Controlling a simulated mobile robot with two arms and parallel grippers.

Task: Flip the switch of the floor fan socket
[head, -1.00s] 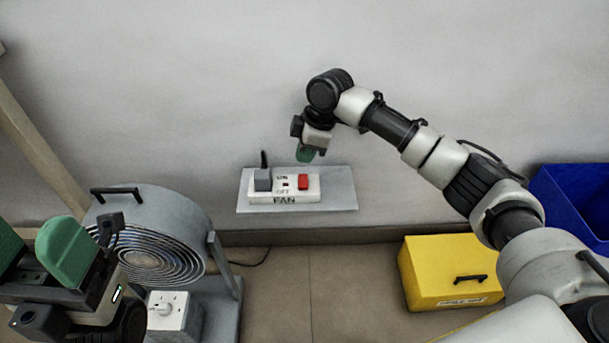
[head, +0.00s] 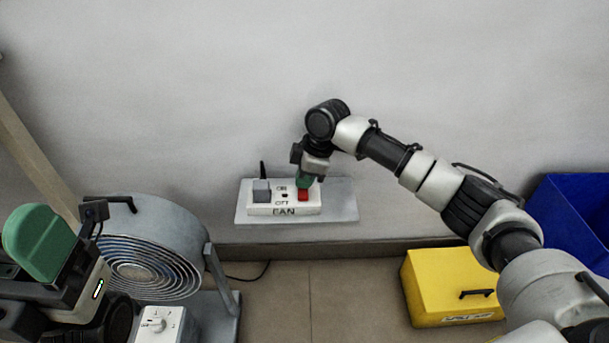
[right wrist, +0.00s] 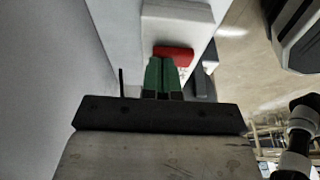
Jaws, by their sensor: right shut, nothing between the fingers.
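The white fan socket (head: 262,209), marked FAN, sits on a grey shelf plate (head: 340,204) on the wall. Its red rocker switch (head: 303,196) is at its right end, and a grey plug (head: 261,190) is in its left part. My right gripper (head: 305,182) is shut and empty, its green fingertips at the top of the red switch, partly covering it. In the right wrist view the shut green fingers (right wrist: 163,75) are at the red switch (right wrist: 174,54); contact is hard to tell. My left gripper (head: 38,243) shows at the lower left; only one green finger is clear.
A grey floor fan (head: 160,225) with a white dial box (head: 155,322) stands at the lower left. A yellow box (head: 425,290) and a blue bin (head: 570,215) are at the right.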

